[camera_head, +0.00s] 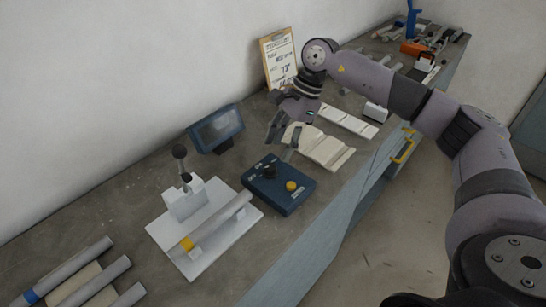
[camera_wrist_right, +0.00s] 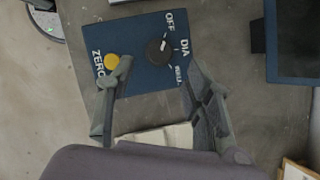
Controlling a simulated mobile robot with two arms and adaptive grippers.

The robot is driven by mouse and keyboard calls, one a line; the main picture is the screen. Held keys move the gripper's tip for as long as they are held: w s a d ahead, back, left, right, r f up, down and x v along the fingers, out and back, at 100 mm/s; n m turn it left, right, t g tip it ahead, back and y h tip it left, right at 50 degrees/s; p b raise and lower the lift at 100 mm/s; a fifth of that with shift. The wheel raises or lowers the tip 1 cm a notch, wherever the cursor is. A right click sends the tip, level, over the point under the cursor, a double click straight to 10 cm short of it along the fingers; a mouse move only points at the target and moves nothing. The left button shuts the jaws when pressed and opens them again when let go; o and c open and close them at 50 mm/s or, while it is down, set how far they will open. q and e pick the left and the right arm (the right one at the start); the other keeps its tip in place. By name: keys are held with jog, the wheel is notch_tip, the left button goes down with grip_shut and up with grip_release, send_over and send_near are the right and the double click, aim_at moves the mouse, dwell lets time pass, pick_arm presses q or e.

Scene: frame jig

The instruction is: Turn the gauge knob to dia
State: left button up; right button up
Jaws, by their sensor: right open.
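The gauge box (camera_head: 291,200) is a dark blue unit on the workbench. Its black gauge knob (camera_head: 269,172) stands on the top beside a yellow button (camera_head: 291,186). In the right wrist view the knob (camera_wrist_right: 158,52) has labels OFF, DIA and a third, partly unreadable one around it. Its small white mark points up and right, toward the OFF side; the exact setting is hard to tell. My right gripper (camera_head: 281,146) is open and empty, above the far edge of the box. In the wrist view its fingers (camera_wrist_right: 157,80) are spread, apart from the knob. My left gripper is not in view.
A small display (camera_head: 217,129) stands behind the box. A white jig plate (camera_head: 163,232) with a lever stand and a grey tube is to the left. Pale grooved blocks (camera_head: 325,150) lie beyond the box. A clipboard (camera_head: 279,55) leans on the wall. Several tubes lie at front left.

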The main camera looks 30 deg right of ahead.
aim_at(271, 166)
jog(key=p+x, duration=0.1)
jog(key=x, duration=0.5)
jog(key=shift+c, duration=0.3)
grip_shut()
